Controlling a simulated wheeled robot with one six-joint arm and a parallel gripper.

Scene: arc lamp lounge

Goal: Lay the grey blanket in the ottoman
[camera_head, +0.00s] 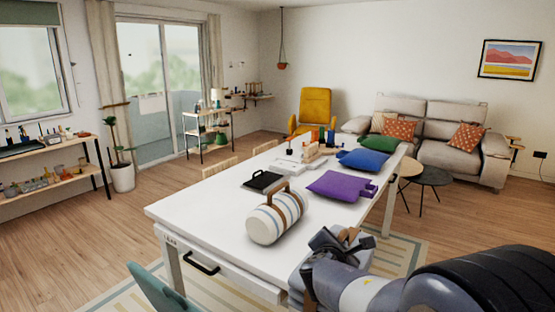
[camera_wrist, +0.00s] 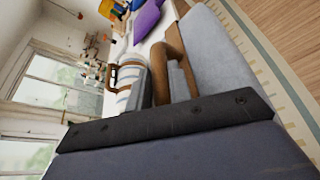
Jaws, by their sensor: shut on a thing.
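My gripper (camera_head: 334,240) is at the near right edge of the white table, and it also shows in the wrist view (camera_wrist: 173,92). It is shut on the brown handle of the grey blanket (camera_wrist: 222,58), a roll with brown straps. In the head view the grey blanket (camera_head: 303,272) is partly hidden behind my gripper and arm. Whether it touches the table edge is hard to tell. I cannot make out an ottoman in either view.
A striped roll with a brown handle (camera_head: 274,219) lies on the white table (camera_head: 205,222). Purple (camera_head: 338,186), blue (camera_head: 362,160) and green (camera_head: 380,143) cushion-like items lie farther back. A teal chair back (camera_head: 155,289) stands near left. Two small round tables (camera_head: 427,176) stand by the sofa.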

